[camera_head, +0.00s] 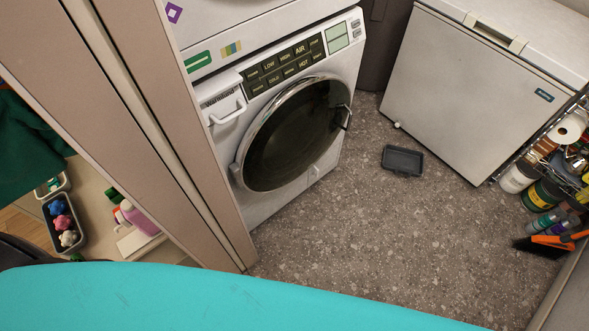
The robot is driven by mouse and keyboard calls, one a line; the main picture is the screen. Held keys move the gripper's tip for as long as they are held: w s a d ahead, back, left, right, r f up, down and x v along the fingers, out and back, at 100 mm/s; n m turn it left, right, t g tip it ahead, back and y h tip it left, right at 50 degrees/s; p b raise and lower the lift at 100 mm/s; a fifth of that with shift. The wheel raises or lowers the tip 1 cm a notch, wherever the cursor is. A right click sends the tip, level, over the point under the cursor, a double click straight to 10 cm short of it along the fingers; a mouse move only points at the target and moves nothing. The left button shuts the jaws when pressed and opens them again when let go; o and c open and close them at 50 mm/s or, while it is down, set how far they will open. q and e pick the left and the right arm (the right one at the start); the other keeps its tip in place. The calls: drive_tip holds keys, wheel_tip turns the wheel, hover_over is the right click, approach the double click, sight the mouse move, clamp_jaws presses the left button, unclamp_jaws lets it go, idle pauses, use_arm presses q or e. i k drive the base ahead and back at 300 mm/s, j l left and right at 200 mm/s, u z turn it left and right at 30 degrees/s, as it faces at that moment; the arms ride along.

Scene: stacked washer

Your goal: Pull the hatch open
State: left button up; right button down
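The hatch (296,134) is the round dark glass door with a silver rim on the front of the lower white washer (262,208). It looks closed. Its handle (347,117) is at the right side of the rim, and the hinge side is at the left. Neither of my grippers shows in the head view, so nothing is seen touching the hatch.
A turquoise surface (180,300) fills the bottom foreground. Beige wall panels (165,130) stand left of the washer. A white chest freezer (470,90) stands right, with a shelf of bottles beside it. A dark tray (402,161) lies on the otherwise mostly clear floor.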

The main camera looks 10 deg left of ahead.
sight(328, 160)
drive_tip(key=i+l+u, duration=0.3)
drive_tip(key=l+u, duration=0.35)
drive_tip(key=i+l+u, duration=0.15)
drive_tip(key=l+u, duration=0.15)
